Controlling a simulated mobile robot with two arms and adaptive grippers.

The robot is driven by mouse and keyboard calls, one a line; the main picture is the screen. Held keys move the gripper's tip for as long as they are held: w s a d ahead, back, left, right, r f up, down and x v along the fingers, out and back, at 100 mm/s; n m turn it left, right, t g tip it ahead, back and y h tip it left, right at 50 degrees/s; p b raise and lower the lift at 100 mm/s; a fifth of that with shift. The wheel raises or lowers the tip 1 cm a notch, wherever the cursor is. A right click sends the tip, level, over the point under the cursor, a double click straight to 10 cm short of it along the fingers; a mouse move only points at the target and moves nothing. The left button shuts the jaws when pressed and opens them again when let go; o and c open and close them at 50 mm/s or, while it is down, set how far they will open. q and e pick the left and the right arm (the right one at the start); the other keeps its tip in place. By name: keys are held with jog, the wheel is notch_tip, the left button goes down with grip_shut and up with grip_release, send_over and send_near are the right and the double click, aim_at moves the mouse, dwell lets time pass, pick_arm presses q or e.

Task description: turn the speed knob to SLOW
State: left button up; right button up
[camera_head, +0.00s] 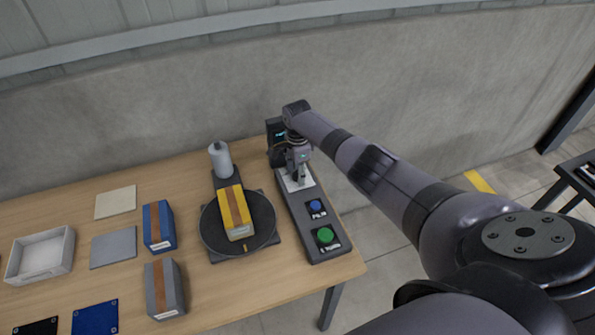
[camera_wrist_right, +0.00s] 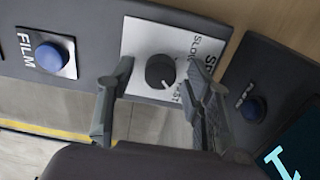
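The speed knob (camera_wrist_right: 160,71) is a round dark knob on a white plate (camera_wrist_right: 137,40) of the control panel. Its white mark points down and slightly right in the right wrist view, toward the partly hidden lettering ending in "ST". The "SLOW" lettering is at the plate's upper edge. My right gripper (camera_wrist_right: 159,80) is open, with one finger on each side of the knob and visible gaps to it. In the head view, my right gripper (camera_head: 299,173) is over the panel's white plate and hides the knob. My left gripper is not in view.
The control panel (camera_head: 290,211) also carries a blue FILM button (camera_head: 316,206) and a green button (camera_head: 325,236). A turntable (camera_head: 264,217) with a yellow box (camera_head: 235,212) stands to the left.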

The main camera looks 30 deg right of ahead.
grip_shut()
dwell(0.4)
jog(key=n, duration=0.4)
jog(key=shift+r+n+p, duration=0.1)
jog(key=shift+n+p, duration=0.3)
jog(key=n, duration=0.9)
jog(key=shift+w+n, duration=0.1)
jog(key=shift+n, duration=1.8)
